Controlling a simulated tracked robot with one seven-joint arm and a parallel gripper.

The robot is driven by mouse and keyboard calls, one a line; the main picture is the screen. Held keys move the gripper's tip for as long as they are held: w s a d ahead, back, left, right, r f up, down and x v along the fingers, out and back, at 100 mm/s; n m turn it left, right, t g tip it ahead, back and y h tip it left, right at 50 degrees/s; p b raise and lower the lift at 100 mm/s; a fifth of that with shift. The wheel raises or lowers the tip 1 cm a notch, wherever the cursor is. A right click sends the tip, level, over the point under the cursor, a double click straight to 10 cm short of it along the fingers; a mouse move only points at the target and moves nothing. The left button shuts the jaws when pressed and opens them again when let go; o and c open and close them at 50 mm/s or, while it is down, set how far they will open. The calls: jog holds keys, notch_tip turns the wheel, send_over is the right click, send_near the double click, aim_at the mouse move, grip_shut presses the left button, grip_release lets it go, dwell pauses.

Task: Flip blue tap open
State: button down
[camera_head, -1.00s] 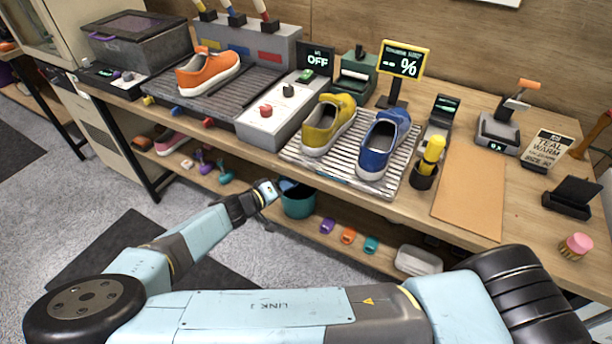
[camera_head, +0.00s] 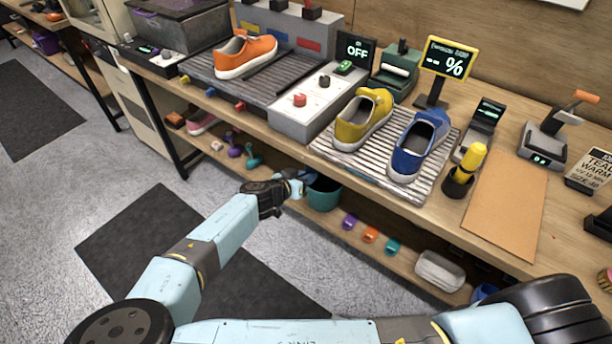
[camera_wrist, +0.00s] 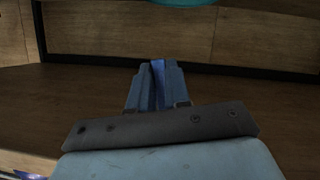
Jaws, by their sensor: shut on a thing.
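My gripper (camera_head: 302,182) is below the tabletop, beside the teal bucket (camera_head: 323,196), well away from the tap. In the wrist view my gripper (camera_wrist: 157,66) is shut with a narrow dark blue thing (camera_wrist: 159,88) between its fingers. What that thing is cannot be told. The tap does not show in the wrist view.
An orange sneaker (camera_head: 246,56) sits on the ribbed tray. A yellow and a blue sneaker (camera_head: 420,145) stand on a slatted rack (camera_head: 330,148). The table's front edge is above my gripper. The lower shelf holds small coloured items. Open floor lies at left.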

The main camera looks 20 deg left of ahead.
jog(key=shift+w+m, duration=0.3)
dwell(0.4)
jog(key=c, duration=1.1)
grip_release()
jog(key=shift+w, duration=0.1)
jog(key=shift+a, duration=0.1)
